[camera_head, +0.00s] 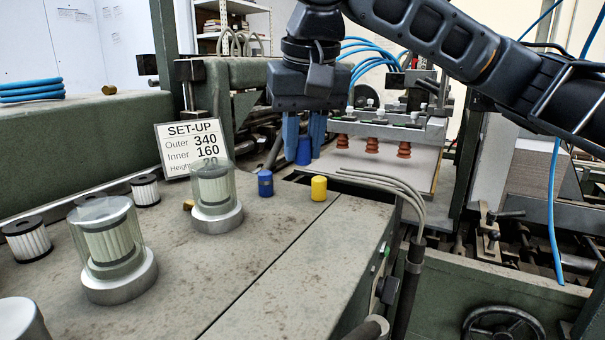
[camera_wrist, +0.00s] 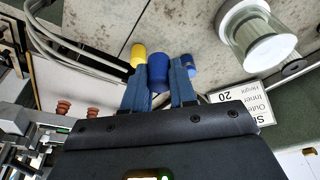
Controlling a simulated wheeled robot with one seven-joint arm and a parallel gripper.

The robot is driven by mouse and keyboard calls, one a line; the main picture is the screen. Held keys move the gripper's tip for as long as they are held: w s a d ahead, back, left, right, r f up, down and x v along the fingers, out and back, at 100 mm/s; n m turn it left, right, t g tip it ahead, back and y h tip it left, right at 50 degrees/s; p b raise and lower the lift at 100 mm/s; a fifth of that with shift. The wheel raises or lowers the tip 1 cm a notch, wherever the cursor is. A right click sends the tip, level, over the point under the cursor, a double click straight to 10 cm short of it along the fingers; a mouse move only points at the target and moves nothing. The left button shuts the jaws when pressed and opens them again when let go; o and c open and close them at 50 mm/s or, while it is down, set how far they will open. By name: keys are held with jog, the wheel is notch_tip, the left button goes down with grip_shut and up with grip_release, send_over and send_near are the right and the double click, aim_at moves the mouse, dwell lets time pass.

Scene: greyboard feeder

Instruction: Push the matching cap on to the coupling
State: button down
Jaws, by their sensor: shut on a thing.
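My gripper (camera_head: 304,138) is shut on a blue cap (camera_head: 304,154), held upright between its two blue fingers. In the wrist view the held blue cap (camera_wrist: 157,72) sticks out past the fingertips. A smaller blue cap (camera_head: 265,183) with a dark top stands on the bench, left of the gripper. A yellow cap (camera_head: 319,188) stands on the bench in front of the gripper, near the bench edge. Both also show in the wrist view, the yellow one (camera_wrist: 138,60) left and the smaller blue one (camera_wrist: 190,63) right. I cannot pick out the coupling for certain.
Grey hoses (camera_head: 385,180) curve over the bench's right edge. A set-up sign (camera_head: 187,147) and glass-covered filters on round bases (camera_head: 217,219) stand to the left. Red suction cups (camera_head: 371,145) hang behind the gripper.

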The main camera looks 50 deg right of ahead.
jog(key=shift+r, duration=0.85)
jog(key=shift+a, duration=0.1)
